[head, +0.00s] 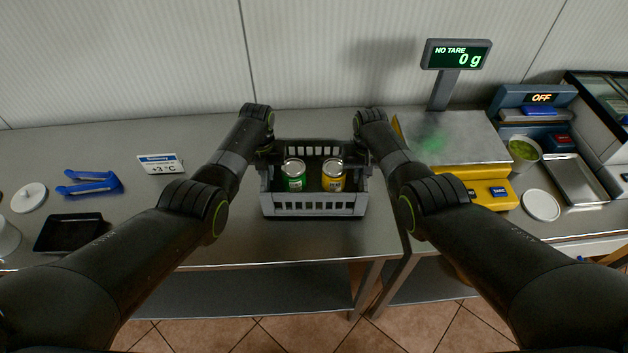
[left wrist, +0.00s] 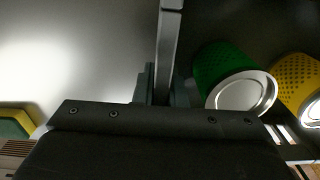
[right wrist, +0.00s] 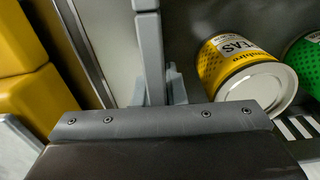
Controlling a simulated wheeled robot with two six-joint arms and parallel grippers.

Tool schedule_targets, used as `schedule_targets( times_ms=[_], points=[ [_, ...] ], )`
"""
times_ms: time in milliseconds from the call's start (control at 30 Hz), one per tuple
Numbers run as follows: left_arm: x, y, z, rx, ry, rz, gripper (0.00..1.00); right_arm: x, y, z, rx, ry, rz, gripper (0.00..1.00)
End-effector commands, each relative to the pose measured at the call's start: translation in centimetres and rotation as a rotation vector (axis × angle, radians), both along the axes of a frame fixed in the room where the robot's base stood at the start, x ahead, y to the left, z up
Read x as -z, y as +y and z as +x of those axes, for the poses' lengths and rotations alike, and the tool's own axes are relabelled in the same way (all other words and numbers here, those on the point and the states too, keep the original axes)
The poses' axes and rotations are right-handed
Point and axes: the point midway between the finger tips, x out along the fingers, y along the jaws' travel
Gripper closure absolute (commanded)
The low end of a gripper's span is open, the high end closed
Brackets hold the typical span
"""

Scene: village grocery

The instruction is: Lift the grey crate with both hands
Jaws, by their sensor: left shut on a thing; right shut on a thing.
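The grey crate (head: 314,197) is upright at the middle of the steel counter, with slatted walls. Inside it stand a green can (head: 294,179) on the left and a yellow can (head: 332,179) on the right. My left gripper (head: 268,149) is shut on the crate's left wall, which shows between the fingers in the left wrist view (left wrist: 169,40). My right gripper (head: 362,149) is shut on the right wall, also seen in the right wrist view (right wrist: 150,45). I cannot tell whether the crate's underside touches the counter.
A yellow scale (head: 488,193) stands right of the crate, close to my right arm. A price sign (head: 161,164), blue tongs (head: 90,184) and a black tray (head: 68,232) are on the left. The counter's front edge is just before the crate.

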Motion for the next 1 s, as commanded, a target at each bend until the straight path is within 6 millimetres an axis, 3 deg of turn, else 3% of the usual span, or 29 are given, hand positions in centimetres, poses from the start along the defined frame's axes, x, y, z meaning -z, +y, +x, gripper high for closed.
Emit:
schedule_targets(
  times_ms=[467, 1000],
  points=[
    [-0.7, 0.0, 0.1, 0.000, -0.002, 0.000, 1.00, -0.7, 0.0, 0.1, 0.000, -0.003, 0.000, 1.00],
    [-4.6, 0.0, 0.1, 0.000, -0.002, 0.000, 1.00, -4.6, 0.0, 0.1, 0.000, -0.003, 0.000, 1.00]
  ],
)
